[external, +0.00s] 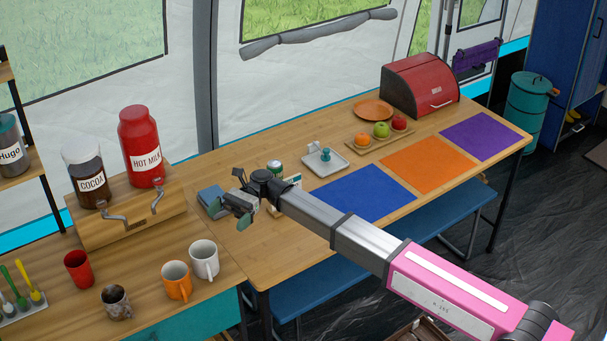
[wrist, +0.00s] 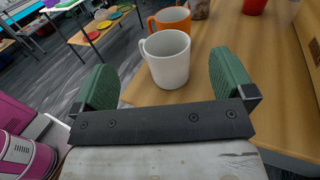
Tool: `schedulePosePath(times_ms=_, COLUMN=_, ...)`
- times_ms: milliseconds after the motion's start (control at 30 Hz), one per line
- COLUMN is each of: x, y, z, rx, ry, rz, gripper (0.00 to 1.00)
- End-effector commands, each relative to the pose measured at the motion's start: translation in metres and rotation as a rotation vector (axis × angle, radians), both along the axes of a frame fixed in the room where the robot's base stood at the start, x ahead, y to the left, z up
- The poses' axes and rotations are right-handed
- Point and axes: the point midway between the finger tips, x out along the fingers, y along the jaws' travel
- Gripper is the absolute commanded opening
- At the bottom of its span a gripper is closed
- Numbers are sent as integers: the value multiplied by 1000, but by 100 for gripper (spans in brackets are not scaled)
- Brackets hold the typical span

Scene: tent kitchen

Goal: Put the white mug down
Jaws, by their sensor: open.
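The white mug (external: 204,259) stands upright on the left wooden counter, near its right edge, beside the orange mug (external: 177,280). In the wrist view the white mug (wrist: 167,57) stands just beyond and between my fingertips, with its handle to the left. My gripper (external: 241,208) is open and empty. In the external view it is above and to the right of the white mug, clear of it. Its two green fingers also show in the wrist view, spread wide apart. The orange mug (wrist: 172,20) stands behind the white one there.
A speckled mug (external: 116,302) and a red cup (external: 78,268) stand left of the orange mug. The cocoa and hot milk dispenser (external: 133,217) is behind them. The long table has blue (external: 363,194), orange and purple mats, a fruit tray and a red bread box (external: 419,88).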

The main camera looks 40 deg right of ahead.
Motion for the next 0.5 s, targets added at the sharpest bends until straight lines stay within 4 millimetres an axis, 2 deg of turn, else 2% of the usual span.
schedulePosePath(times_ms=300, x=0, y=0, z=-41, rx=0, ry=2, rz=0, gripper=100)
schedulePosePath(times_ms=500, x=-1, y=2, z=-50, rx=0, ry=-1, rz=0, gripper=100)
